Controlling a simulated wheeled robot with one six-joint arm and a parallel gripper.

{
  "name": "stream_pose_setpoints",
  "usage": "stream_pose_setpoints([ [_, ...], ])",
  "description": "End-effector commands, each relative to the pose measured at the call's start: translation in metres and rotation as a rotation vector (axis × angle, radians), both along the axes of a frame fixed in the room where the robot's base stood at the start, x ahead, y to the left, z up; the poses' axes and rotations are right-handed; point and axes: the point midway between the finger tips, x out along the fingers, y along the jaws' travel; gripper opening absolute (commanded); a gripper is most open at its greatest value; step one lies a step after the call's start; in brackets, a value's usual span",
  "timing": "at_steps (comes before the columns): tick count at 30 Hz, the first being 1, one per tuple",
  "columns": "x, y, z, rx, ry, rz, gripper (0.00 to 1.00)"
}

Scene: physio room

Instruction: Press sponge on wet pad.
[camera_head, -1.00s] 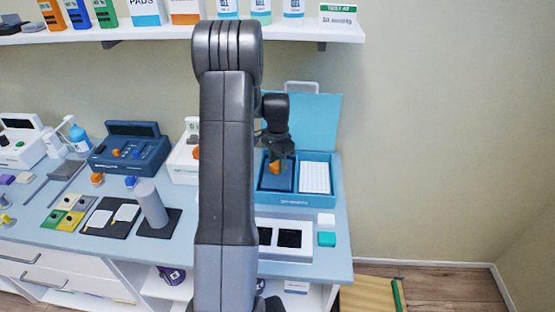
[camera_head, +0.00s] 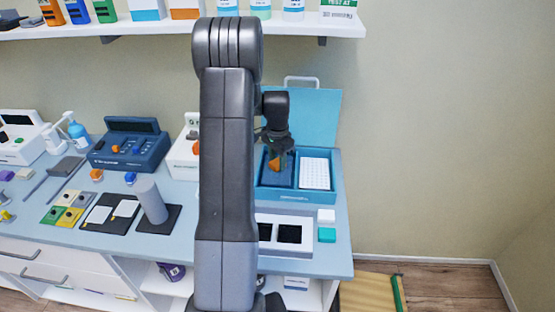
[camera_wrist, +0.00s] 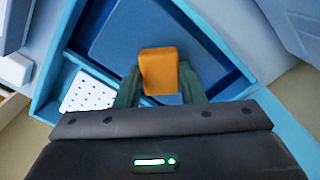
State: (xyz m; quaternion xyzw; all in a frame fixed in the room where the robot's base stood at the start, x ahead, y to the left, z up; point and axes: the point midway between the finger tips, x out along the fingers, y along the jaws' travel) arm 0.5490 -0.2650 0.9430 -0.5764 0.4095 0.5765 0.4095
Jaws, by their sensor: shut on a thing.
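My gripper (camera_wrist: 160,88) is shut on an orange sponge (camera_wrist: 159,72), with a green finger on each side of it. The sponge also shows in the head view (camera_head: 274,161). It is over the dark blue pad (camera_wrist: 120,35) in the left compartment of an open blue case (camera_head: 300,199). I cannot tell whether the sponge touches the pad. The gripper in the head view (camera_head: 277,155) hides part of the pad.
A white perforated plate (camera_head: 315,174) fills the case's right compartment. The case's lid (camera_head: 315,115) stands up behind. A white block (camera_head: 326,216) and a teal block (camera_head: 327,235) lie in front. A grey cylinder (camera_head: 151,201) and a blue device (camera_head: 128,150) stand left.

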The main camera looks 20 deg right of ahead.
Motion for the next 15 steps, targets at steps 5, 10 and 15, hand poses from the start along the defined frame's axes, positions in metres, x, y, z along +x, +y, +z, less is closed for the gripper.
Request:
stream_pose_setpoints([
  [5,-0.0001,0.0001,-0.0029,0.000,0.000,0.000,0.17],
  [10,-0.0001,0.0001,-0.0050,0.000,0.000,0.000,0.17],
  [15,-0.0001,0.0001,-0.0071,0.000,0.000,0.000,0.17],
])
